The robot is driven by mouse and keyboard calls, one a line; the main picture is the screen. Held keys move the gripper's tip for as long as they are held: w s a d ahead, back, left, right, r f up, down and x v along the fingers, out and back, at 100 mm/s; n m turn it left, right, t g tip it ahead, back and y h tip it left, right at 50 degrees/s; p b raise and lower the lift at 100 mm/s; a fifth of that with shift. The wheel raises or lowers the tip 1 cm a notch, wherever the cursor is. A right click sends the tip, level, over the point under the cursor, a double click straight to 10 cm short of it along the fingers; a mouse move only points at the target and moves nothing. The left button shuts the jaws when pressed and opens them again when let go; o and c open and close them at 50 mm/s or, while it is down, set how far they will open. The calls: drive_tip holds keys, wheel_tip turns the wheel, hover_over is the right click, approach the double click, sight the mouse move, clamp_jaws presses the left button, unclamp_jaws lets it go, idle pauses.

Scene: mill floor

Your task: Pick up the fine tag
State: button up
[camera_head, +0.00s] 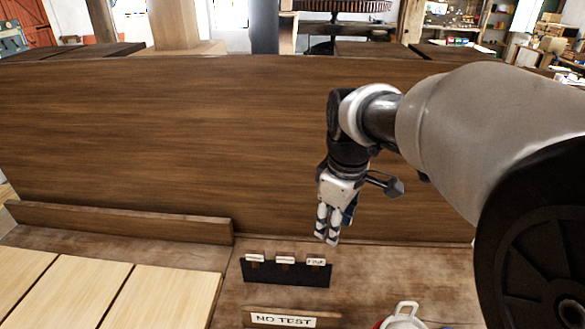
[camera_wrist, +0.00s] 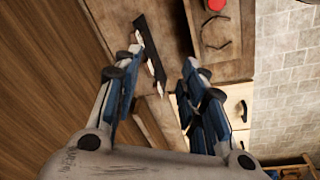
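The fine tag (camera_head: 316,262) is a small white-topped tag marked "FINE". It stands at the right end of a black rack (camera_head: 287,275) on the wooden bench, beside two similar tags. My gripper (camera_head: 327,239) points down above and slightly behind the rack's right end, apart from the tag. In the wrist view, my gripper (camera_wrist: 163,58) has its fingers spread with nothing held between them. The black rack (camera_wrist: 151,50) shows close to the left finger there, with white tags along it; which one is the fine tag cannot be told.
A tall wooden board (camera_head: 200,150) stands behind the bench. A "NO TEST" sign (camera_head: 283,320) lies in front of the rack. A white-handled object (camera_head: 404,316) is at the front right. Pale planks (camera_head: 70,295) lie at the left. Bare bench lies right of the rack.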

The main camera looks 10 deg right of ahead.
drive_tip(key=w+f+n+g+p, duration=0.2)
drive_tip(key=w+f+n, duration=0.5)
drive_tip(key=w, duration=0.5)
drive_tip(key=b, duration=0.3)
hover_over(316, 256)
drive_tip(key=shift+m, duration=0.3)
wheel_tip(316, 256, down, 13)
drive_tip(key=shift+a+f, duration=0.1)
drive_tip(key=shift+f, duration=0.05)
drive_tip(key=shift+f+b, duration=1.35)
drive_tip(key=shift+f, duration=1.8)
drive_tip(key=shift+r, duration=0.1)
drive_tip(key=shift+c, duration=0.5)
clamp_jaws()
